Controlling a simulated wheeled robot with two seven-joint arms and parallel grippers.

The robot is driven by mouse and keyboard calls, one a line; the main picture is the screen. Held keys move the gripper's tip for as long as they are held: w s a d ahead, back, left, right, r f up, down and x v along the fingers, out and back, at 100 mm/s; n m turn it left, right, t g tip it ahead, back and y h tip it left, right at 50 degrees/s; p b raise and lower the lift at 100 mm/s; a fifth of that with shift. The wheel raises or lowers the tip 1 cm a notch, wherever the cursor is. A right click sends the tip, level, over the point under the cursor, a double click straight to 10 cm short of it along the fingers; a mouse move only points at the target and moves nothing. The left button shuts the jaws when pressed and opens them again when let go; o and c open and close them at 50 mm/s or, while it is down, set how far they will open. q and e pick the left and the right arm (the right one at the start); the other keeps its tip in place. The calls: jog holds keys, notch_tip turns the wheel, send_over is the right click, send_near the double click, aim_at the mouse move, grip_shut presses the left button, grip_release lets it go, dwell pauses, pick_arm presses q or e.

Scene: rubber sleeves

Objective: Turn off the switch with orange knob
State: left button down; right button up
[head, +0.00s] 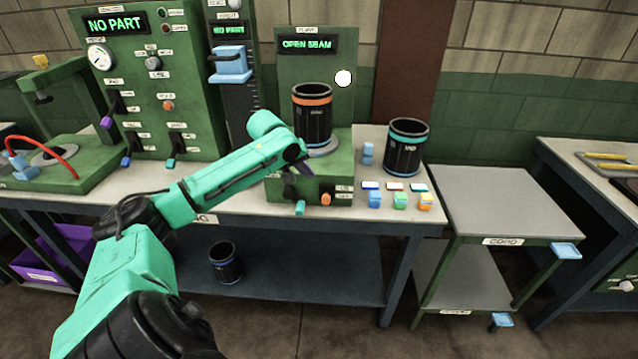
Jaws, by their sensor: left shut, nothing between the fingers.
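An orange knob (326,199) is on the front of the green base of the "OPEN SEAM" station (314,60), right of a teal-tipped lever (300,207). Another small orange knob (168,105) is on the large green panel at the left. My left gripper (291,187) is shut and empty. It is in front of the station's base, up and left of the station's orange knob and apart from it in the picture. Its dark fingers are small and partly hidden by the wrist. My right gripper is out of view.
A black cup with an orange band (312,118) stands on the station; a teal-banded cup (406,150) stands right of it. Several small coloured blocks (400,200) are near the table's front edge. A grey side table (490,200) is at the right.

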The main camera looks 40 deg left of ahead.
aim_at(326, 197)
pick_arm(q)
notch_tip(326, 197, down, 7)
jog(key=w+d+p, duration=0.2)
jog(key=shift+w, duration=0.3)
